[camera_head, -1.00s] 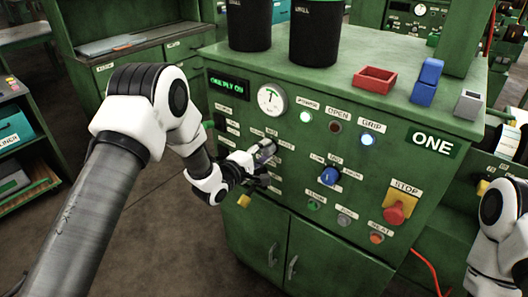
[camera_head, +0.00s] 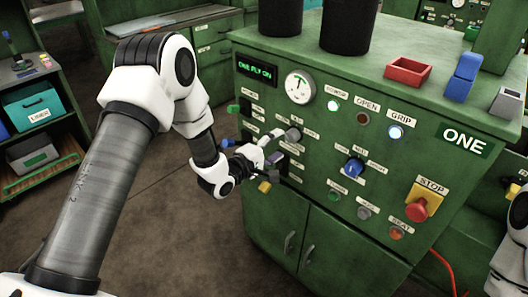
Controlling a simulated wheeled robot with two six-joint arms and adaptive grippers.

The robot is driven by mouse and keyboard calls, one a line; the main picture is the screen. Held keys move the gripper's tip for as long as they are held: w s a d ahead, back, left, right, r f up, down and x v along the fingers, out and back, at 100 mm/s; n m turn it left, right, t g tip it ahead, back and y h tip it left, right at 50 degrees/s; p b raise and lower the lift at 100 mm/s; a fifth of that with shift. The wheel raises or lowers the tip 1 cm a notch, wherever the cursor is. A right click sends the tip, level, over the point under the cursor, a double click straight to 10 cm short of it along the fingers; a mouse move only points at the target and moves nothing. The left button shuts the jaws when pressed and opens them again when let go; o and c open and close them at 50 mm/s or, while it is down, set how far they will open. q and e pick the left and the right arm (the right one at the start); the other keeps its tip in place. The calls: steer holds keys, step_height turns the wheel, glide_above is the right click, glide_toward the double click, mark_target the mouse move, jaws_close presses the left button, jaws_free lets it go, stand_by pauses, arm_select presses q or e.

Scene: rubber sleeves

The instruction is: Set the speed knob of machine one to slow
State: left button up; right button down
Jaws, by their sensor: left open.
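Machine one (camera_head: 330,250) is a green cabinet with a sloped control panel and a sign reading ONE (camera_head: 464,138). A blue knob (camera_head: 354,168) sits mid-panel with small labels around it. A grey knob (camera_head: 294,134) sits further left, also among labels. The labels are too small for me to tell surely which knob is the speed knob. My left gripper (camera_head: 278,150) is open in front of the left part of the panel, just below and left of the grey knob. I cannot tell whether it touches the panel. Part of my right arm shows at the right edge; its gripper is out of view.
The panel also carries a gauge (camera_head: 299,87), a lit display (camera_head: 257,69), a red stop button (camera_head: 418,209) on yellow and several small lamps. A red tray (camera_head: 408,72) and dark cylinders (camera_head: 348,27) stand on top. A shelf (camera_head: 42,170) is at left; the floor between is clear.

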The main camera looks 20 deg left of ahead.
arm_select(q)
steer(key=v, duration=0.7)
steer(key=s+d+f+m+g+y, duration=0.15)
steer(key=s+f+g, duration=0.25)
steer(key=s+f, duration=0.55)
steer(key=s+d+f+m+g+y, duration=0.1)
steer(key=s+d+f+m+g, duration=0.2)
steer(key=s+f, duration=0.7)
steer(key=s+a+f+m+g+y, duration=0.1)
steer(key=s+a+f+m+g, duration=0.1)
steer(key=s, duration=0.5)
steer(key=s+a+f+m+g+y, duration=0.2)
steer(key=s+f+m+g, duration=0.3)
steer(key=s+m+g, duration=0.1)
steer(key=shift+s+a+f+m+g, duration=0.25)
steer(key=shift+s+m+g, duration=0.15)
steer(key=shift+s+m, duration=0.5)
